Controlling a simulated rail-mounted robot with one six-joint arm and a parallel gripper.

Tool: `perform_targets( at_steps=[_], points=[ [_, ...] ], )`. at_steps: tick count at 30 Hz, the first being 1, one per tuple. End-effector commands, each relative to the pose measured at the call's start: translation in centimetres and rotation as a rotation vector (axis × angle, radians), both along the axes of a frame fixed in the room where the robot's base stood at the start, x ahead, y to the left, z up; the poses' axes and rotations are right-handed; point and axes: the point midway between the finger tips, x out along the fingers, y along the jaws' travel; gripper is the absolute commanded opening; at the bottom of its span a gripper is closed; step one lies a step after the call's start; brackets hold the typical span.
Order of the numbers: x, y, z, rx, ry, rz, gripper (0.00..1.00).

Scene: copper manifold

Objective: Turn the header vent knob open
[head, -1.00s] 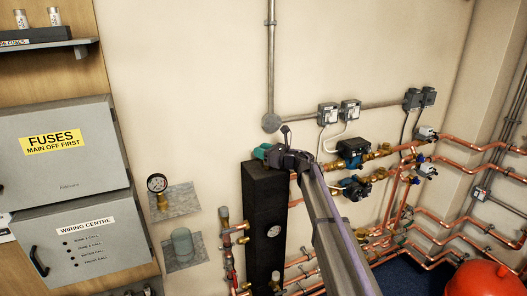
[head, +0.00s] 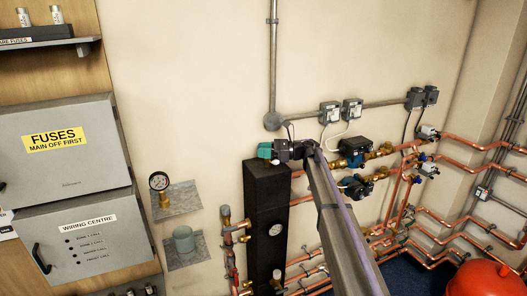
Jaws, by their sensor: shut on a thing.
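The header is the tall black block (head: 268,205) against the wall, with a round gauge (head: 276,230) on its front. My gripper (head: 265,150) is just above its top, reached from the right, with a teal-green part at its left end. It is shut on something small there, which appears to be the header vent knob. The knob itself is hidden by the gripper, so its angle cannot be read. A small pale piece (head: 279,161) shows below the gripper at the header's top.
Copper pipes with pumps (head: 354,150) and valves run right of the header, behind my arm. Brass valves (head: 226,225) stand at its left. A pressure gauge (head: 159,182) and grey cabinets (head: 60,150) are further left. A red vessel (head: 475,278) is at lower right.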

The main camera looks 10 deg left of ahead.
Motion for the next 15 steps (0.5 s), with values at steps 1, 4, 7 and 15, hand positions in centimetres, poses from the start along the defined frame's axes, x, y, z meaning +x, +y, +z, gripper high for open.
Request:
perform_targets(
  at_steps=[1,4,7,15],
  points=[
    [0.0,-0.01,0.0,0.0,0.0,0.003,0.12],
    [-0.02,0.0,0.0,0.0,0.0,0.005,0.12],
    [-0.02,0.01,0.0,0.0,0.0,0.004,0.12],
    [-0.02,0.02,0.01,0.0,0.0,0.004,0.5]
  ],
)
